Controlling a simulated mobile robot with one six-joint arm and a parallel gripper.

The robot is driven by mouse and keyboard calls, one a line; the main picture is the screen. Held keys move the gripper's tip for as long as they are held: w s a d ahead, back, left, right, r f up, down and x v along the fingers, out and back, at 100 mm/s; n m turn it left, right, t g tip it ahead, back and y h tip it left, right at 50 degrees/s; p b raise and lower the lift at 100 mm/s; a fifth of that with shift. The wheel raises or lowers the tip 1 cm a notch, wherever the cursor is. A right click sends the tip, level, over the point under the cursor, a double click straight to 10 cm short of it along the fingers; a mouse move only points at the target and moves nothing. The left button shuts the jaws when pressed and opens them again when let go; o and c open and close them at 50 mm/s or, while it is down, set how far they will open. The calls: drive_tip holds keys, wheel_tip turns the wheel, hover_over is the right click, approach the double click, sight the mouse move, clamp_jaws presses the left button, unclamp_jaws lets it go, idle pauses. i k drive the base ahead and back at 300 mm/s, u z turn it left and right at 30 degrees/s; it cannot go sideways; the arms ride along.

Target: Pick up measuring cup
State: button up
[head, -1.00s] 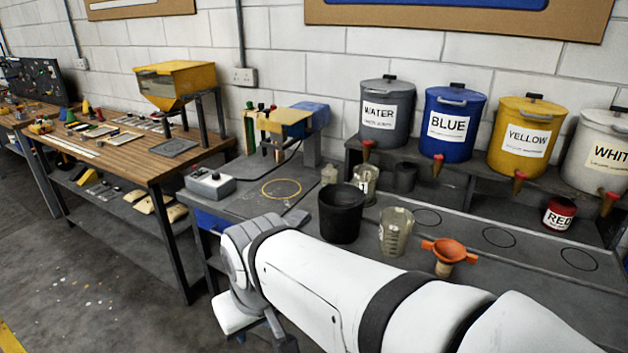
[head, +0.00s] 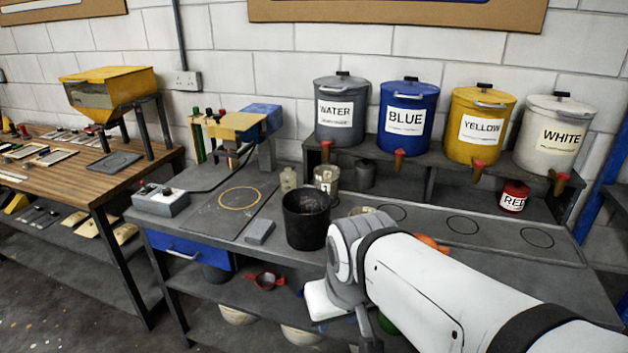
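The measuring cup (head: 362,211) is a clear cup on the grey bench, right of the black bucket (head: 306,222). Only part of its rim shows in the head view; my arm hides the rest. My arm crosses the lower right of the view, and its wrist is in front of the bench's front edge, near the cup in the picture.
An orange funnel (head: 431,241) is mostly hidden behind my arm. A clear jar (head: 327,178) stands behind the bucket. Labelled paint drums, including the blue one (head: 409,122), line the back shelf.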

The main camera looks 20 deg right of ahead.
sight(327, 178)
drive_tip(key=u, duration=0.05)
drive_tip(key=i, duration=1)
drive_tip(key=z, duration=0.05)
